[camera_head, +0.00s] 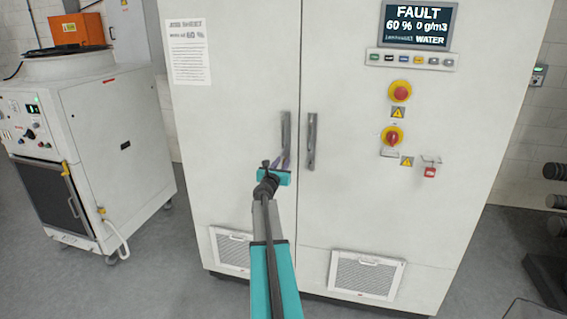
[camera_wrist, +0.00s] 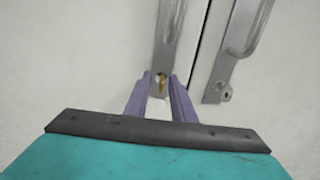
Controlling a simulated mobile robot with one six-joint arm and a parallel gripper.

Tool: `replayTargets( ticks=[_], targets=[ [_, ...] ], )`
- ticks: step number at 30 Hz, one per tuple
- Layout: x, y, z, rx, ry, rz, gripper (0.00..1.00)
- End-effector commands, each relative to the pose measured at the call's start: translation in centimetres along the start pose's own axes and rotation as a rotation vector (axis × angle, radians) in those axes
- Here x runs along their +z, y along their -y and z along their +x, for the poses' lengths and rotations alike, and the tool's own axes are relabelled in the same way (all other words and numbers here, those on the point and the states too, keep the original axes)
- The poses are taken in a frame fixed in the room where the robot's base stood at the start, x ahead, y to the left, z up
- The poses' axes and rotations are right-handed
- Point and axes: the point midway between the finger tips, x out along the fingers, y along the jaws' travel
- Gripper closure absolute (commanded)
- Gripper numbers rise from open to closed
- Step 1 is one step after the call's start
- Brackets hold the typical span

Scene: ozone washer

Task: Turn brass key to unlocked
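The small brass key (camera_wrist: 161,83) sits in the lock at the lower end of the left door handle's plate (camera_wrist: 160,62) in the wrist view. Its exact angle is too small to read. My gripper (camera_wrist: 160,77) has two purple fingers, which stand apart on either side of the key. The gripper looks open, with no clear contact on the key. In the head view my gripper (camera_head: 277,164) is at the left door handle (camera_head: 286,138), and the key is hidden or too small to see.
The right door handle (camera_head: 311,141) is close by on the right; its lock (camera_wrist: 225,91) shows no key. The cabinet screen (camera_head: 418,24) reads FAULT, 60 %, 0 g/m3. A red stop button (camera_head: 400,92) and a red rotary switch (camera_head: 392,137) are on the right door. A white wheeled machine (camera_head: 92,140) stands left.

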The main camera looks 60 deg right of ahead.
Motion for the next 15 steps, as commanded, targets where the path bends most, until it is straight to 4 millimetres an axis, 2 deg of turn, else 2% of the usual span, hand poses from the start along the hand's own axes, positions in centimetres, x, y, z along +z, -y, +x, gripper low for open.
replayTargets(
  ticks=[5, 9, 13, 14, 15],
  targets=[
    [0.0, 0.0, 0.0, 0.000, 0.000, 0.000, 0.77],
    [0.0, 0.0, 0.0, 0.000, 0.000, 0.000, 0.99],
    [0.0, -0.1, 0.0, 0.002, 0.000, 0.000, 1.00],
    [-0.1, 0.5, 2.5, -0.003, 0.000, 0.000, 1.00],
    [0.0, 0.3, 1.0, 0.000, 0.000, 0.000, 1.00]
  ],
)
